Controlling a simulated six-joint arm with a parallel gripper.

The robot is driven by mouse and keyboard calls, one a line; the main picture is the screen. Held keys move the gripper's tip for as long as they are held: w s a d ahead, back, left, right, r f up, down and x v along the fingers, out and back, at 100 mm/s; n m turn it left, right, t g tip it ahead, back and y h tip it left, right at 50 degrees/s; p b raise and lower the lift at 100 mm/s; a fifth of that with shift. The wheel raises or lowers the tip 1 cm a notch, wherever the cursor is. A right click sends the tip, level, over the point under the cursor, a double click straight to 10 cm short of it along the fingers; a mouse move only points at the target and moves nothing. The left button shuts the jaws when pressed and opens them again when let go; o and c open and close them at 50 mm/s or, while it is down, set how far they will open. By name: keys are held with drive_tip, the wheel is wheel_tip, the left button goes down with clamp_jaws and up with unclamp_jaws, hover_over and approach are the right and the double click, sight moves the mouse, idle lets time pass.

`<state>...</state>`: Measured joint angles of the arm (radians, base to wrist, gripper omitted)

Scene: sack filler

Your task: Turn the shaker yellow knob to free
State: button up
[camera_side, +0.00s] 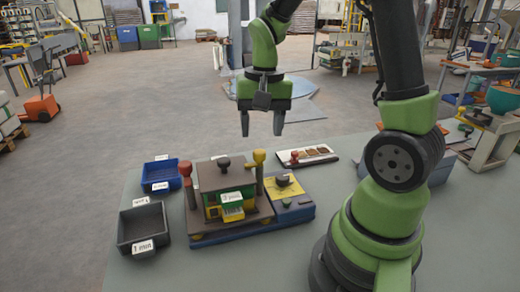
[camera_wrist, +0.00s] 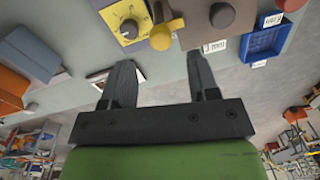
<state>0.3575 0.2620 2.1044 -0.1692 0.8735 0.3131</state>
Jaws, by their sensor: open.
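My gripper (camera_side: 262,125) is open and empty, pointing down above and behind the machine, touching nothing. Its two fingers (camera_wrist: 158,72) show apart.
A blue bin (camera_side: 161,186) and a black bin (camera_side: 121,229) stand at left. A white sample tray (camera_side: 310,155) lies behind. The table front is clear.

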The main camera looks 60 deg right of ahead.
sight(260, 152)
wheel_tip(260, 152, down, 6)
drive_tip(key=shift+w+a+r, duration=0.1)
drive_tip(key=shift+r, duration=0.05)
drive_tip(key=c, duration=0.9)
